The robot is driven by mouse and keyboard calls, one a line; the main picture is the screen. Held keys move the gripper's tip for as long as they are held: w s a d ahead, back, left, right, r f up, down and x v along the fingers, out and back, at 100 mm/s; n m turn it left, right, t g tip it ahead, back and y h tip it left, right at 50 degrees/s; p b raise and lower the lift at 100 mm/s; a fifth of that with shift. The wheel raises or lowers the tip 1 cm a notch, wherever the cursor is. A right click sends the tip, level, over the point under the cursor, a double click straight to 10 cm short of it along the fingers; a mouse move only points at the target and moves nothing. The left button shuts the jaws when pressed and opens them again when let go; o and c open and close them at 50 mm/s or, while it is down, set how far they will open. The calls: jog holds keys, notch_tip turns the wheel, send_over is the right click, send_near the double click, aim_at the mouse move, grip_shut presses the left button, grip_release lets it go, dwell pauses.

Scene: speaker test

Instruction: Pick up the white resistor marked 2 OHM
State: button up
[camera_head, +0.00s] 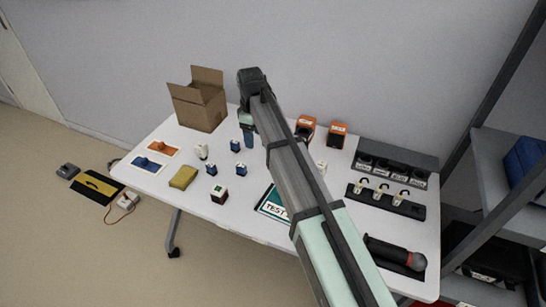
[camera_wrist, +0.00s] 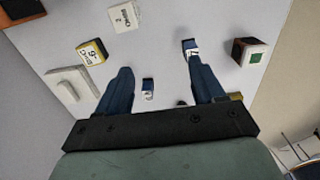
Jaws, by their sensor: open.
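A white block with dark print that looks like "2" and "Ohms" (camera_wrist: 125,17) lies at the top of the wrist view, beyond my fingertips and left of centre. In the head view, a small white block just right of my arm (camera_head: 320,168) may be the same one. My gripper (camera_wrist: 160,75) is open, its two blue fingers wide apart and nothing held. In the head view its fingers (camera_head: 248,137) hang over the back middle of the table, and my arm hides part of the table.
Small blue parts (camera_wrist: 148,91) stand near and between the fingers. A dark cube with a green label (camera_wrist: 248,50) is to the right. The white table (camera_head: 150,185) also bears a cardboard box (camera_head: 198,108), a yellow sponge (camera_head: 183,177) and orange boxes (camera_head: 338,134).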

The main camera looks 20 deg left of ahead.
jog(key=w+d, duration=0.3)
jog(key=shift+w+d+r, duration=0.1)
jog(key=shift+w+d, duration=0.25)
jog(key=shift+w, duration=0.05)
jog(key=shift+w+d+f, duration=0.1)
jog(key=shift+f, duration=0.1)
notch_tip(320, 180, down, 8)
jog(key=shift+f, duration=0.1)
jog(key=shift+w+d+f, duration=0.1)
jog(key=shift+d+f, duration=0.05)
jog(key=shift+f, duration=0.7)
jog(key=shift+w+d+f, duration=0.15)
jog(key=shift+f, duration=0.75)
jog(key=shift+w+d+f, duration=0.1)
jog(key=shift+d+f, duration=0.05)
jog(key=shift+f, duration=0.7)
jog(key=c, duration=1.1)
